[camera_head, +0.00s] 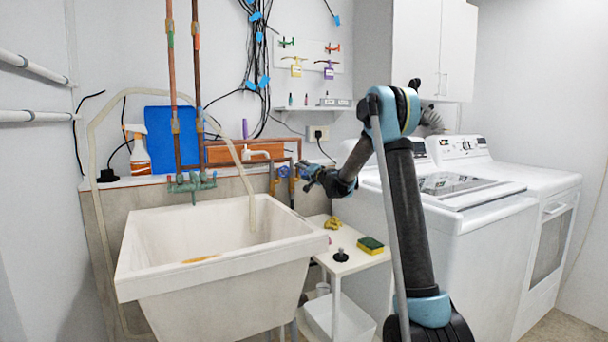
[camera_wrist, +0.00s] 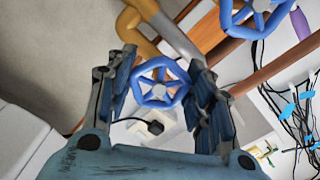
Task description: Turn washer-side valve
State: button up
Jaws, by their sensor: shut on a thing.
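The washer-side valve has a blue spoked handwheel (camera_wrist: 160,84) on a brass-coloured pipe. In the wrist view it sits between the two fingers of my gripper (camera_wrist: 163,74), which is shut on its rim. In the head view my gripper (camera_head: 306,170) is at the pipes right of the sink, and its fingers hide most of that wheel. A second blue valve wheel (camera_wrist: 252,14) is at the top right of the wrist view, apart from my fingers. It also shows left of my gripper in the head view (camera_head: 283,172).
A white sink (camera_head: 215,250) stands left of my arm. A small white side table (camera_head: 352,262) with a sponge (camera_head: 370,244) is below my gripper. White washing machines (camera_head: 460,205) stand right. A black plug and cord (camera_wrist: 154,127) show below the held wheel.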

jog(key=shift+s+f, duration=0.1)
jog(key=o, duration=1.1)
jog(key=shift+f, duration=0.1)
jog(key=v, duration=1.1)
jog(key=shift+s+d, duration=0.2)
jog(key=shift+d, duration=0.1)
